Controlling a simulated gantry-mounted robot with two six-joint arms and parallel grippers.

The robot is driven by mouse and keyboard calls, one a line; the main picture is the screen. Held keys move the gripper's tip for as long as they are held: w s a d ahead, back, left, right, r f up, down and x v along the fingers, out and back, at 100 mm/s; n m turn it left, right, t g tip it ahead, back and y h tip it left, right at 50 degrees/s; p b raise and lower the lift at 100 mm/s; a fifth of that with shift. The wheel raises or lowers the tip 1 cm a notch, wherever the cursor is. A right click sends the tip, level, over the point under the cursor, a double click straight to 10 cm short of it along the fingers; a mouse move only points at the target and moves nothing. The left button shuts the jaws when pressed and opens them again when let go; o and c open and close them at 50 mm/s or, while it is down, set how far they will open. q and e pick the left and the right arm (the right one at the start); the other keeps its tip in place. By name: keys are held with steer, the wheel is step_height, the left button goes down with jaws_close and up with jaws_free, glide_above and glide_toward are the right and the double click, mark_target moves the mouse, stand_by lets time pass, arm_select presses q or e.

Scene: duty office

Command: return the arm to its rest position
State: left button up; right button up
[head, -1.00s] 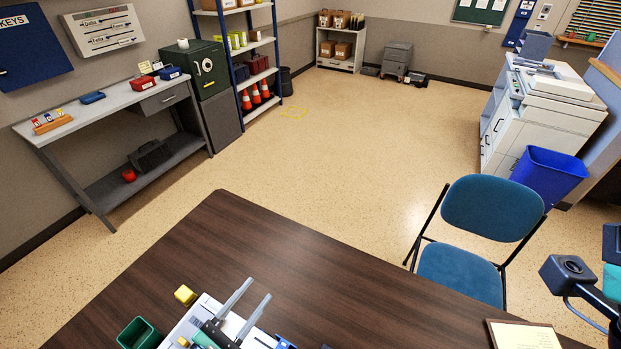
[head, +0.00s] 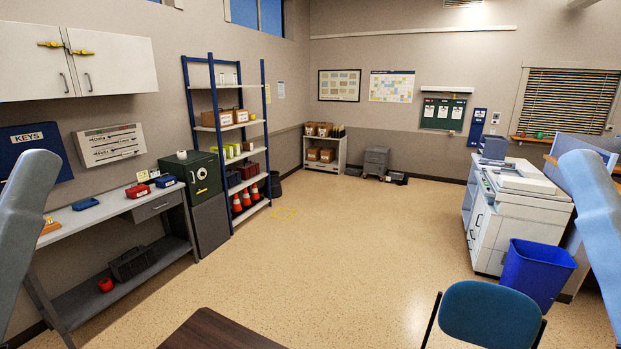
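Two blue-grey links of my own arms stand raised at the left and right edges of the head view. Neither gripper shows, so I cannot see whether they are open or hold anything. The dark wooden desk (head: 218,333) shows only as a corner at the bottom. The rest of its top is below the picture.
A blue chair (head: 490,314) stands at the bottom right, with a blue bin (head: 537,272) and a white copier (head: 517,215) behind it. A grey workbench (head: 95,214), green safe (head: 193,176) and shelf rack (head: 229,150) line the left wall. The middle floor is clear.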

arm_select(q)
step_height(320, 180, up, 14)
steer(key=p, duration=1.1)
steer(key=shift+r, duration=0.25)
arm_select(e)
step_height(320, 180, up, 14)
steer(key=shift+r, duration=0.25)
